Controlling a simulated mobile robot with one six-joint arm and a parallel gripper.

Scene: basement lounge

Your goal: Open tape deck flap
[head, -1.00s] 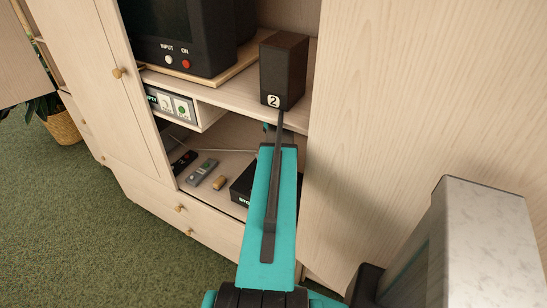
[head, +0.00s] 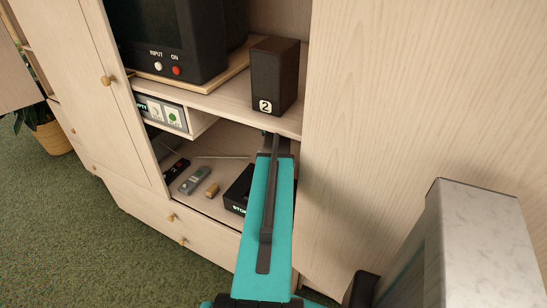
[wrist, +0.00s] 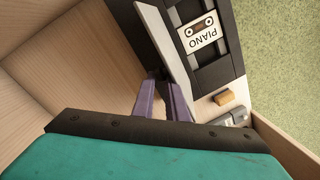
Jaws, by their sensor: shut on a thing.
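The tape deck (head: 237,190) is a black box on the lower shelf, partly hidden behind my teal arm in the head view. In the wrist view its dark face (wrist: 226,66) shows a cassette (wrist: 198,33) labelled PIANO. A pale grey panel, which looks like the flap (wrist: 167,40), stands out along the left side of the cassette. My gripper (wrist: 161,80) has its purple fingers close together at a small dark part by the panel's lower edge, and is shut on it. In the head view the fingers are hidden by my arm.
A dark speaker (head: 274,76) marked 2 stands on the shelf above. A grey remote (head: 194,180), a dark remote (head: 177,170) and a small tan block (head: 212,190) lie left of the deck. The cabinet's pale side panel (head: 385,110) is close on the right.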

